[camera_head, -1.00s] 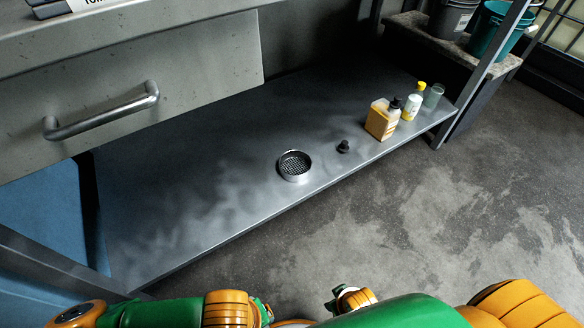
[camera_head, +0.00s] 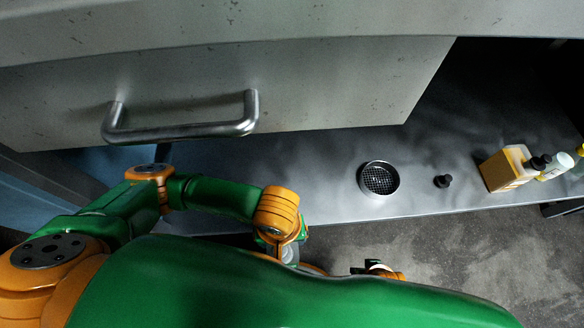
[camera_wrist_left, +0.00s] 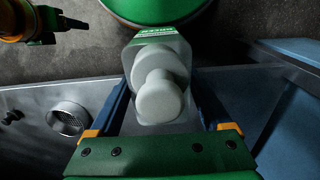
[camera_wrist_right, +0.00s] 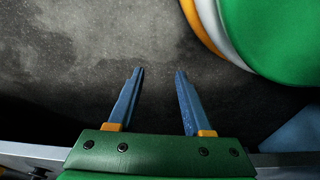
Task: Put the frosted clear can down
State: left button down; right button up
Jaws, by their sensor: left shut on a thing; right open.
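The frosted clear can (camera_wrist_left: 158,56) shows in the left wrist view, with a pale knobbed cap (camera_wrist_left: 159,97) towards the camera and a green label strip. My left gripper (camera_wrist_left: 160,84) is shut on it, one blue finger along each side. In the head view, a pale part of the can (camera_head: 289,254) shows below my left wrist, in front of the shelf's front edge; my arm hides the rest. My right gripper (camera_wrist_right: 159,72) is open and empty over the dark floor.
The shelf left of the sieve looks bare.

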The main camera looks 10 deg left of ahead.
pick_arm(q)
jog(key=w+a+f+b, duration=0.1)
jog(key=w+a, duration=0.1)
jog(key=w, duration=0.5)
jog(key=w+a+f+b, duration=0.2)
jog(key=w, duration=0.5)
jog(key=shift+w+f, duration=0.3)
pick_arm(e)
jog(key=w+r, duration=0.3)
jog(key=r, duration=0.3)
jog(key=shift+a, duration=0.4)
jog(key=shift+w, duration=0.1)
pick_arm(q)
jog(key=shift+f, duration=0.1)
grip_release()
pick_arm(e)
jog(key=shift+r, duration=0.25)
